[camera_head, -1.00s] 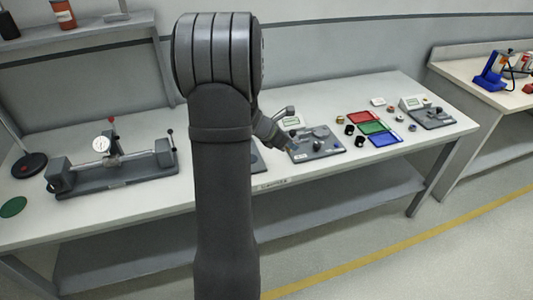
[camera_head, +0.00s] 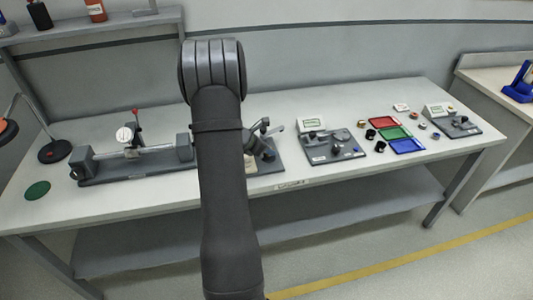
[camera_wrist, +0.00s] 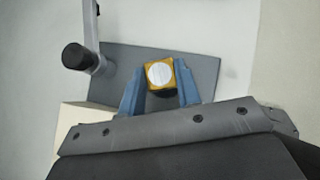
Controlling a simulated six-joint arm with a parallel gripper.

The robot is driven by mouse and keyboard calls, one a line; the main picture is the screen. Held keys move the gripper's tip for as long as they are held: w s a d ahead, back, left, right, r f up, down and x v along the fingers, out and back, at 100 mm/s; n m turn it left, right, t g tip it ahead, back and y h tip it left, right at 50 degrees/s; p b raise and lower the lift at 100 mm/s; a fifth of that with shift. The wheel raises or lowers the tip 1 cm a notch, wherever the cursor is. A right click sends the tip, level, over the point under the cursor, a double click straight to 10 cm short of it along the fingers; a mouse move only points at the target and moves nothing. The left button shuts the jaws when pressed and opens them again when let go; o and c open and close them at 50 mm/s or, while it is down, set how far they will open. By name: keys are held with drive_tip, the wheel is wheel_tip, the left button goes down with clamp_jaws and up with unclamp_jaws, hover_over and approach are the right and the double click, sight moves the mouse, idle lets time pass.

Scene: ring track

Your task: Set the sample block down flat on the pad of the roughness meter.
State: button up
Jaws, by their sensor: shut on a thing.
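The sample block (camera_wrist: 160,74) shows in the wrist view as a small yellow-edged piece with a pale round face. My gripper (camera_wrist: 159,88) is shut on it, with a blue finger on each side. Below it lies a dark grey plate (camera_wrist: 205,68), with a metal arm ending in a black knob (camera_wrist: 75,56) at its left. Whether the block touches the plate cannot be told. In the head view, my arm partly hides a grey-based device (camera_head: 279,160) that may be the roughness meter; its pad cannot be made out, and the block is hidden there.
A cream piece (camera_wrist: 80,125) lies beside the plate. On the bench (camera_head: 330,105), a long fixture with a dial (camera_head: 125,134) stands left. Another grey device (camera_head: 334,148), red, green and blue trays (camera_head: 396,132) and a further device (camera_head: 457,122) stand right.

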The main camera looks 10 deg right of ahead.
drive_tip(key=shift+f, duration=1.1)
drive_tip(key=shift+f, duration=0.1)
drive_tip(key=o, duration=1.1)
drive_tip(key=shift+s+a+r, duration=0.1)
drive_tip(key=shift+a+r, duration=0.1)
drive_tip(key=shift+r, duration=0.15)
drive_tip(key=v, duration=1.1)
drive_tip(key=shift+s+a+r, duration=0.1)
drive_tip(key=shift+r, duration=0.05)
